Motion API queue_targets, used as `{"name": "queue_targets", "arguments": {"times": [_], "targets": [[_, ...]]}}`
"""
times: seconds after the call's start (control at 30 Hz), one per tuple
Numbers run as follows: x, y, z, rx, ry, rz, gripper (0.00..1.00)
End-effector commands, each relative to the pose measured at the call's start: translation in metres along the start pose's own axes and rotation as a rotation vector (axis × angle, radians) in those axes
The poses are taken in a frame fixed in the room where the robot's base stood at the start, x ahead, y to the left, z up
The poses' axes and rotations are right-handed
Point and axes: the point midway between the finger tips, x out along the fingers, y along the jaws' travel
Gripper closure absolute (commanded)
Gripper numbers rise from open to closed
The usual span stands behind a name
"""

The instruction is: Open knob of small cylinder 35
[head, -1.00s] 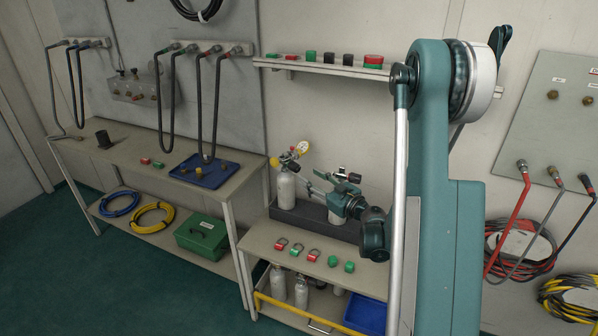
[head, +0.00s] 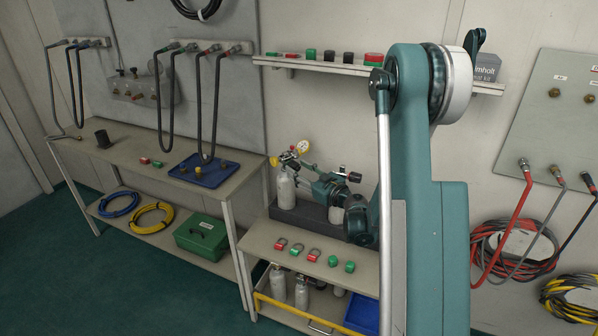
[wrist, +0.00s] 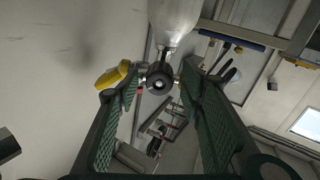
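Two small pale cylinders stand in a dark rack (head: 300,217) on the low bench. The right cylinder (head: 336,216) is partly hidden by my arm. No number is readable on either. My gripper (head: 308,171) points left at the left cylinder's valve. In the wrist view my gripper (wrist: 160,76) is open, with the round dark valve knob (wrist: 159,82) between and slightly beyond its fingertips. A cylinder body (wrist: 174,16) shows above the knob, and a yellow part (wrist: 112,75) shows beside the left fingertip.
A wall shelf (head: 330,70) with small boxes runs above the rack. Red and green shackles and knobs (head: 314,255) lie on the front of the bench. A blue tray (head: 204,172) is on the left table. Hoses (head: 524,225) hang at right.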

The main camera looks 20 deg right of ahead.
Motion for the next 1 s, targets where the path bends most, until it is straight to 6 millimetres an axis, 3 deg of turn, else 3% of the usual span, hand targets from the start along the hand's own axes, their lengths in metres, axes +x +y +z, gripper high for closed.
{"name": "queue_targets", "arguments": {"times": [0.23,0.43,0.73,1.0], "targets": [[0.0002,0.0001,-0.0002,0.0,0.0,0.0,0.62],[0.0001,0.0001,-0.0002,0.0,0.0,0.0,0.89],[0.0001,-0.0001,0.0005,-0.035,0.001,0.0,0.89],[0.0003,0.0,0.001,-0.195,0.008,0.002,0.89]]}}
